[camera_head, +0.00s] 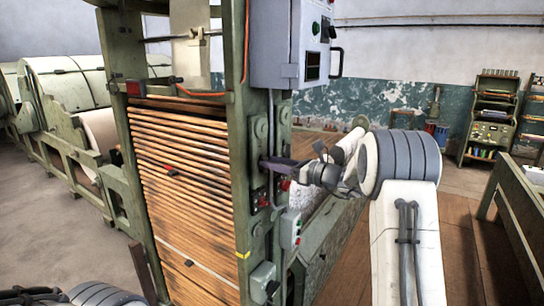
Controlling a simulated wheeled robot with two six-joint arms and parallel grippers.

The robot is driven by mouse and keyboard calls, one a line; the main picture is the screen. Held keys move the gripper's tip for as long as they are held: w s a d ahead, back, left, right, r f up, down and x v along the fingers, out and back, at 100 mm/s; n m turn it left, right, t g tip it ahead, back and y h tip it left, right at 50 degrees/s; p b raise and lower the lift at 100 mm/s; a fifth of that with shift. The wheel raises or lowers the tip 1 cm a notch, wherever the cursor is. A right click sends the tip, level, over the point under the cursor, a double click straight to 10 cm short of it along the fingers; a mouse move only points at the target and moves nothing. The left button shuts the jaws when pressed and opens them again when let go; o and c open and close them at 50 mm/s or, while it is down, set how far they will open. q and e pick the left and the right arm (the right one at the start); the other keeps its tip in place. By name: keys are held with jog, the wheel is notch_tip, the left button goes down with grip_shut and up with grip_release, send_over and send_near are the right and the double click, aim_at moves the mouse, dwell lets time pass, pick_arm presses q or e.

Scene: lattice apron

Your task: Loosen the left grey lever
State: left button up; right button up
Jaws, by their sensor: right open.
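My right gripper (270,165) comes in from the right and is open. Its fingers are at the right post (237,140) of the green machine frame, a little above a red-and-black switch block. I cannot tell whether they touch anything. I cannot make out a left grey lever for certain; small grey-green round fittings (261,128) sit on the post just above the gripper, and the fingers may hide part of what is there. Of my left arm only grey ringed links show at the bottom left; its gripper is out of view.
A grey control box (285,45) with a handle hangs above the gripper. A small button box (290,229) is below it. Brown wooden slats (185,190) fill the frame. Floor is clear at far left; a bench (515,195) stands at right.

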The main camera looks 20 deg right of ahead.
jog(key=shift+w+a, duration=0.35)
jog(key=shift+w, duration=0.05)
grip_shut()
jog(key=shift+s+a+f+n+b, duration=0.15)
jog(key=shift+n+b, duration=2)
jog(key=shift+b, duration=1.7)
jog(key=shift+s+a+f+n+b, duration=0.15)
jog(key=shift+n+b, duration=2.05)
jog(key=shift+b, duration=1.6)
jog(key=shift+s+a+f+n+b, duration=0.15)
jog(key=shift+n+b, duration=2)
jog(key=shift+b, duration=1.7)
jog(key=shift+w, duration=0.1)
